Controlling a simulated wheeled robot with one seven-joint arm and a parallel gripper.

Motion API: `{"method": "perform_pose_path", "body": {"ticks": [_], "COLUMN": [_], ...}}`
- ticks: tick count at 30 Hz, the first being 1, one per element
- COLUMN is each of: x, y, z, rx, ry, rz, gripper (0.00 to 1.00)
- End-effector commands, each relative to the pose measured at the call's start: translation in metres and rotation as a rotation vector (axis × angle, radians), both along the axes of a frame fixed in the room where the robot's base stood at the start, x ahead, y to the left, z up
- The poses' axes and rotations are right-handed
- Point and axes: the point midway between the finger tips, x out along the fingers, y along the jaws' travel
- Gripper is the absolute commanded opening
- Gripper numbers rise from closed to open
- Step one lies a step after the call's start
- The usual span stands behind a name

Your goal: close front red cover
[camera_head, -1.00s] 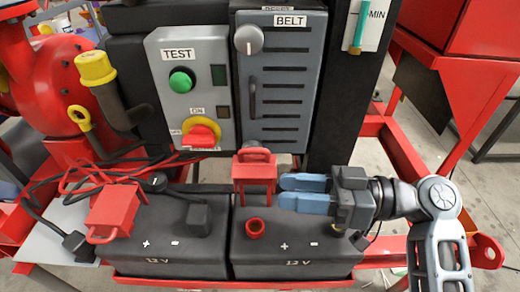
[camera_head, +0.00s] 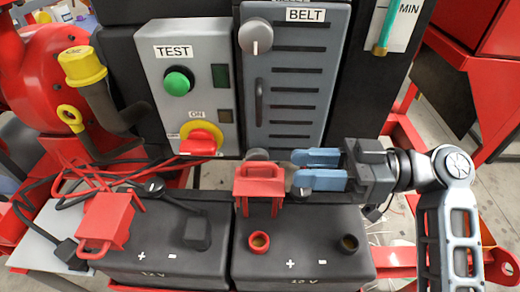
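A red cover (camera_head: 260,188) with a handle-like loop stands raised at the back edge of the right battery (camera_head: 315,270). The red terminal post (camera_head: 258,243) in front of it is uncovered. Another red cover (camera_head: 104,221) sits tilted at the left end of the left battery (camera_head: 150,262). My gripper (camera_head: 293,168) has two blue fingers pointing left, with a clear gap between them. It is empty, just right of the raised cover's top and slightly above it. Whether a fingertip touches the cover I cannot tell.
A grey panel with a green TEST button (camera_head: 178,82) and a red-and-yellow switch (camera_head: 201,138) stands behind the batteries, beside the grey BELT panel (camera_head: 290,80). Red and black cables (camera_head: 60,190) lie at left. A dark terminal (camera_head: 348,244) is bare at right.

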Motion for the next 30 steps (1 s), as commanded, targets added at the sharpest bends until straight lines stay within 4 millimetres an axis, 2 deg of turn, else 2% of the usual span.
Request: {"method": "perform_pose_path", "body": {"ticks": [5,18,22,30], "x": [0.000,0.002,0.003,0.003], "y": [0.008,0.068,0.076,0.078], "z": [0.002,0.002,0.001,0.000], "rx": [0.001,0.001,0.001,0.000], "ry": [-0.003,-0.002,-0.002,-0.003], "rz": [0.008,0.007,0.007,0.005], "gripper": [0.37,0.37,0.37,0.37]}}
